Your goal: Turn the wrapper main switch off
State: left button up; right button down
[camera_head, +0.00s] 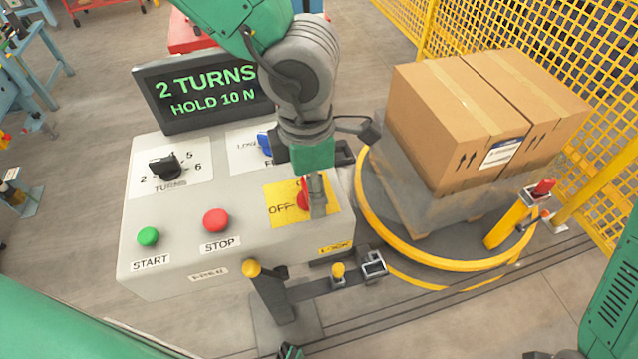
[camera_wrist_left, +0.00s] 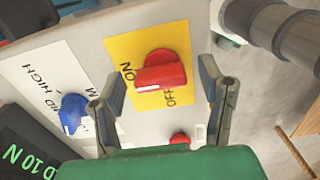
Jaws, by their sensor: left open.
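The main switch is a red rotary knob (camera_wrist_left: 160,72) on a yellow plate (camera_wrist_left: 118,52) marked ON and OFF. In the wrist view one end of its ridge lies close to the ON label. In the head view the knob (camera_head: 303,196) is partly hidden behind my left gripper (camera_head: 316,195), with OFF to its left and ON hidden. My left gripper also shows in the wrist view (camera_wrist_left: 152,85); its fingers are spread either side of the knob, with gaps on both sides and nothing held. My right gripper is not in view.
The panel carries a black turns knob (camera_head: 164,166), a blue knob (camera_head: 265,143), a green START button (camera_head: 148,236) and a red STOP button (camera_head: 216,221). A display (camera_head: 205,92) reads "2 TURNS HOLD 10 N". Boxes (camera_head: 440,125) stand on the turntable at right, near yellow fencing (camera_head: 480,30).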

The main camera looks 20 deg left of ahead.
pick_arm(q)
jog(key=shift+s, duration=0.15)
jog(key=shift+r, duration=0.1)
jog(key=c, duration=0.4)
jog(key=shift+a, duration=0.1)
jog(key=c, duration=0.8)
jog(key=shift+o, duration=0.2)
